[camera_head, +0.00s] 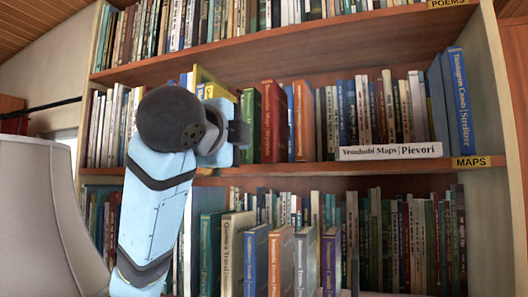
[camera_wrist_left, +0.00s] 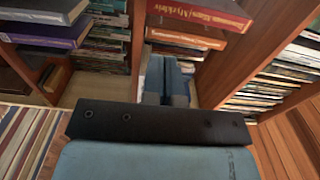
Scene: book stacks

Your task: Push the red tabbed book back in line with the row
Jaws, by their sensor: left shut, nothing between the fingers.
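A red book (camera_head: 274,122) with pale spine lettering stands upright on the middle shelf, just right of a green book. In the left wrist view a red spine with yellow lettering (camera_wrist_left: 200,13) shows at the top, jutting out towards the camera. I cannot make out a tab on it. My left gripper (camera_head: 240,134) is in front of the row, left of the red book; my forearm hides the books behind it. In the left wrist view its fingers (camera_wrist_left: 167,78) are together and empty, apart from the red spine. My right gripper is not in view.
A green book (camera_head: 250,125) and an orange-brown book (camera_head: 304,120) flank the red one. Several books, including a blue one (camera_head: 256,262), jut from the lower shelf. The shelf board (camera_head: 325,169) runs below the row.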

